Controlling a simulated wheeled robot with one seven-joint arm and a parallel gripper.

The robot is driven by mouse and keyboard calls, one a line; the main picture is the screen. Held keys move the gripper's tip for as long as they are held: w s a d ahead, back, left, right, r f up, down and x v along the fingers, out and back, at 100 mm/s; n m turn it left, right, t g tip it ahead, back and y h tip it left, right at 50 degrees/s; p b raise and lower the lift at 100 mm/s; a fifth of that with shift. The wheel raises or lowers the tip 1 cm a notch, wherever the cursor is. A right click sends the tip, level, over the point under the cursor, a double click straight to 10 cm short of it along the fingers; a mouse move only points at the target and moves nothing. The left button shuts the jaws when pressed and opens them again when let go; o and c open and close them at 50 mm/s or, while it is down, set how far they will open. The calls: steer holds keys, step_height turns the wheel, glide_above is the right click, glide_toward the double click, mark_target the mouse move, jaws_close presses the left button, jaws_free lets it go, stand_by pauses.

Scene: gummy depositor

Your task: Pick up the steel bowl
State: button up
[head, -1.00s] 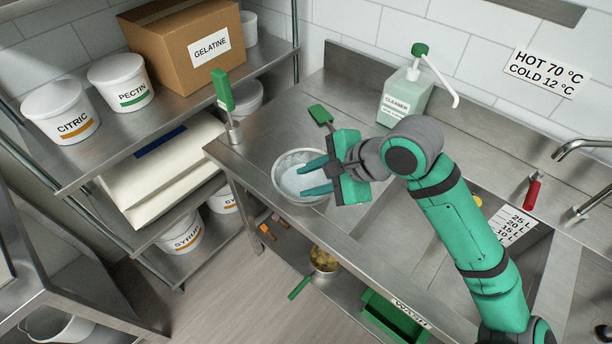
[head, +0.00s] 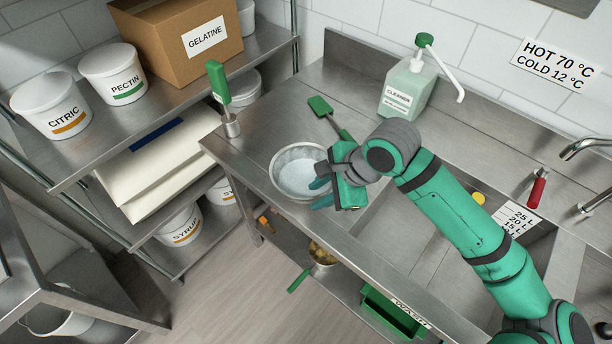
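The steel bowl (head: 278,183) stands upright on the steel counter at its front left part, with pale, whitish contents or a pale inside showing. My gripper (head: 320,192) is at the bowl's right rim, its two teal fingers apart and pointing left and down. One finger reaches over the rim and the other is by the outer right side. I cannot tell whether either finger touches the bowl. The bowl's right edge is partly hidden by my gripper.
A green-handled scraper (head: 322,108) lies behind the bowl. A green-handled tool stands in a steel holder (head: 231,125) at the counter's left edge. The cleaner bottle (head: 405,90) stands at the back. The sink (head: 400,215) lies to the right.

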mark_target(311, 202)
steer(key=x, duration=0.2)
steer(key=shift+a+f, duration=0.15)
steer(key=shift+a, duration=0.25)
steer(key=shift+a+f, duration=0.1)
steer(key=shift+f, duration=0.4)
jaws_close()
steer(key=shift+w, duration=0.1)
stand_by(0.6)
